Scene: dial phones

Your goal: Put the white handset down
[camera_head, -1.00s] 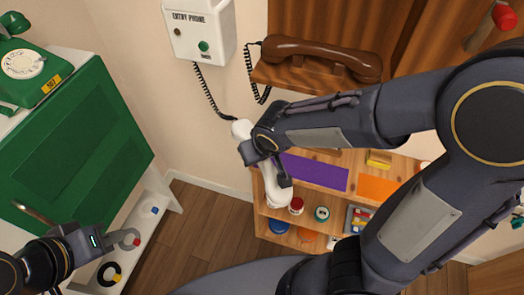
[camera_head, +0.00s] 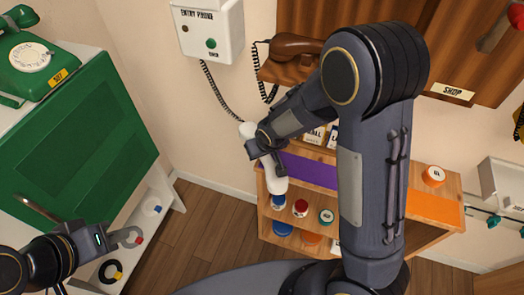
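The white handset (camera_head: 275,174) hangs in the air in my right gripper (camera_head: 264,148), which is shut around its upper part; the fingers are partly hidden by the wrist. Its coiled cord (camera_head: 220,98) runs up to the white entry phone box (camera_head: 208,29) on the wall, above and left of the handset. The box has a green button and a dark round spot on its front. My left gripper (camera_head: 133,237) is at the lower left, in front of the green cabinet, with its fingertips apart and nothing between them.
A green dial phone (camera_head: 35,55) stands on the green cabinet (camera_head: 85,140) at left. A brown handset (camera_head: 292,46) rests on a wooden wall phone. A wooden shelf (camera_head: 448,185) with purple and orange panels and several jars stands behind the handset. Wooden floor lies open between.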

